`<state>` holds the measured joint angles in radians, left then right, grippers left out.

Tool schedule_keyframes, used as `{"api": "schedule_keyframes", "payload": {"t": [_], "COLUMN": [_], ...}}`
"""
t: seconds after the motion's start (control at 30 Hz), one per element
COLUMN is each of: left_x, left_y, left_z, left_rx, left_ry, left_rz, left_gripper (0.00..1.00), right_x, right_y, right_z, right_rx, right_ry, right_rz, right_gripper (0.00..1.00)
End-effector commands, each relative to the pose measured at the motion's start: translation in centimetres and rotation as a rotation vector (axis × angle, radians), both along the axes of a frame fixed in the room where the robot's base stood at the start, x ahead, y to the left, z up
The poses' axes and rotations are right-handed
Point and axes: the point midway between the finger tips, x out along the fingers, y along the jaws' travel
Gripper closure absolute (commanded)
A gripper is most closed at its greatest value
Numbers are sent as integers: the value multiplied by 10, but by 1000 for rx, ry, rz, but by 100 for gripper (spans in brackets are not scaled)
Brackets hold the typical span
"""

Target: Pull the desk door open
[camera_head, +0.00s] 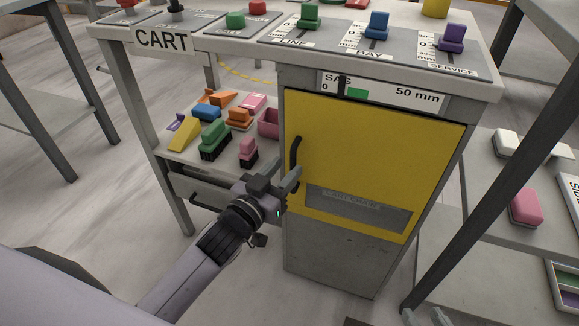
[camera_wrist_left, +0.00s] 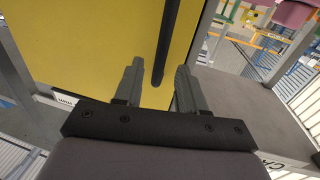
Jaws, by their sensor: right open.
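The yellow desk door (camera_head: 375,145) is on the front of the grey cabinet under the desk top and appears closed. Its dark upright bar handle (camera_head: 296,155) is near the door's left edge. My left gripper (camera_head: 288,183) is open at the handle's lower end. In the left wrist view the handle (camera_wrist_left: 168,40) reaches down between the two spread fingertips of the left gripper (camera_wrist_left: 159,82), with gaps on both sides. My right gripper (camera_head: 424,318) shows only its fingertips at the bottom edge, apart from each other and away from the door.
The desk top (camera_head: 235,44) overhangs the door and carries coloured sliders. A shelf (camera_head: 180,158) with several coloured blocks and brushes is left of the cabinet. Another table with a pink block (camera_head: 526,207) stands at the right. Floor is clear before the cabinet.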

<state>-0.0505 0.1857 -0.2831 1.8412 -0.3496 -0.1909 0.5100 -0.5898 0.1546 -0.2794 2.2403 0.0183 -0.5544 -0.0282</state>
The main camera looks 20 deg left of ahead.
Motion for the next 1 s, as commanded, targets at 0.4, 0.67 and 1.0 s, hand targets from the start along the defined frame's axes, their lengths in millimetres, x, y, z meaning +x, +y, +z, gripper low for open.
{"api": "schedule_keyframes", "payload": {"t": [0.4,0.67,1.0], "left_x": [24,23,23], "left_y": [-6,-6,-6], "left_z": [0,0,0], "left_rx": [0,0,0], "left_ry": [0,0,0], "left_rz": [-1,0,0], "left_gripper": [60,83,100], "right_x": [1,1,1], "right_y": [4,4,4], "right_z": [-2,-1,-1], "right_rx": [24,24,23], "right_ry": [-1,0,-2], "right_rz": [5,6,6], "right_gripper": [57,57,57]}}
